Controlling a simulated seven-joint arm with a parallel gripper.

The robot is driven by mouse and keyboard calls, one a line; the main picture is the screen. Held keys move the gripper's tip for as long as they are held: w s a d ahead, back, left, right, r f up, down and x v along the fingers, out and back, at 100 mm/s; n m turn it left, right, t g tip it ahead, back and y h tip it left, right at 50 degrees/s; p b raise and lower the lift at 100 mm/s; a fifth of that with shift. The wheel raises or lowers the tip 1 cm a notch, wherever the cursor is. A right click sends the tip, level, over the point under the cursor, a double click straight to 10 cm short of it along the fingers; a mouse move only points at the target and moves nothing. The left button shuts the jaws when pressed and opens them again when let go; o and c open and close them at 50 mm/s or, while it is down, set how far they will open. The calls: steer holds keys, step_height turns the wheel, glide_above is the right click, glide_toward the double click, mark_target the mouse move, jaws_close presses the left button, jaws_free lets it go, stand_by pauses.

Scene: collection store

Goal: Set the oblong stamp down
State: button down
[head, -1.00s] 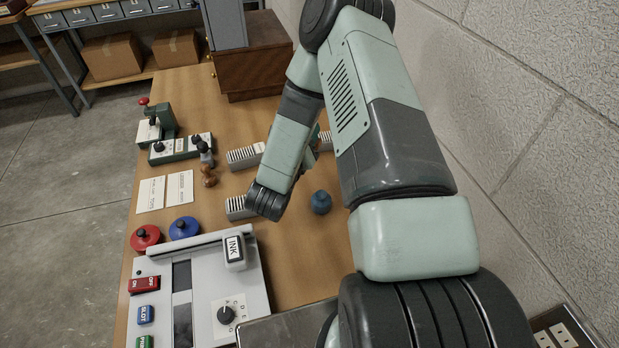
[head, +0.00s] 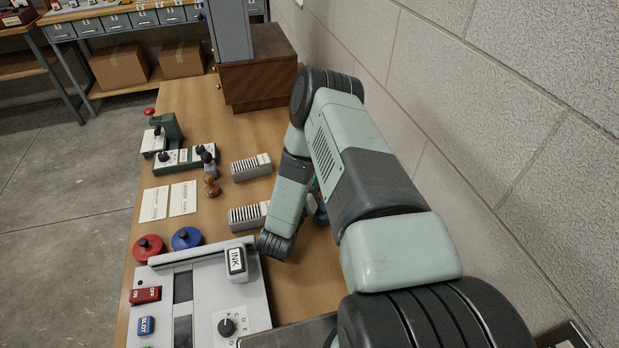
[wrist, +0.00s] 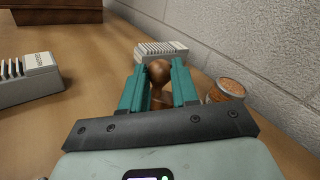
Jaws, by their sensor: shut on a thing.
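The oblong stamp shows in the wrist view as a brown wooden knob handle (wrist: 158,72) between two teal fingers. My gripper (wrist: 159,82) is shut on this handle. The stamp's lower part is mostly hidden behind the fingers and the dark bar, so I cannot tell whether it touches the wooden tabletop (wrist: 95,70).
A slotted rack (wrist: 162,48) stands just beyond the stamp, and a round copper-coloured tin (wrist: 227,90) right of it, near the wall. Another rack (wrist: 30,78) is at left; bare tabletop lies between. In the head view a wooden stamp (head: 211,187) stands beside white cards (head: 183,198).

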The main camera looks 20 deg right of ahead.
steer(key=shift+f, duration=0.1)
steer(key=shift+f, duration=0.5)
steer(key=c, duration=0.8)
jaws_free()
steer(key=shift+c, duration=0.2)
steer(key=shift+r, duration=0.1)
